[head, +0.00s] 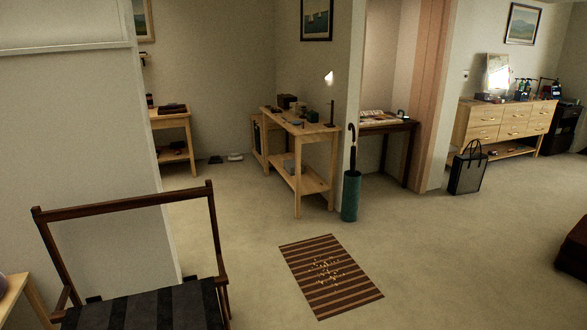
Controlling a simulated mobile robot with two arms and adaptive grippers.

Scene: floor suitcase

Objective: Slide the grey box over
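No other clearly grey box shows. Neither of my grippers is in the head view.
A dark wooden chair (128,206) with a striped seat stands at the front left. A striped mat (330,276) with small scattered bits lies on the floor. A green umbrella stand (350,197), a black bag (467,174) and a dark brown object (574,250) stand around open carpet.

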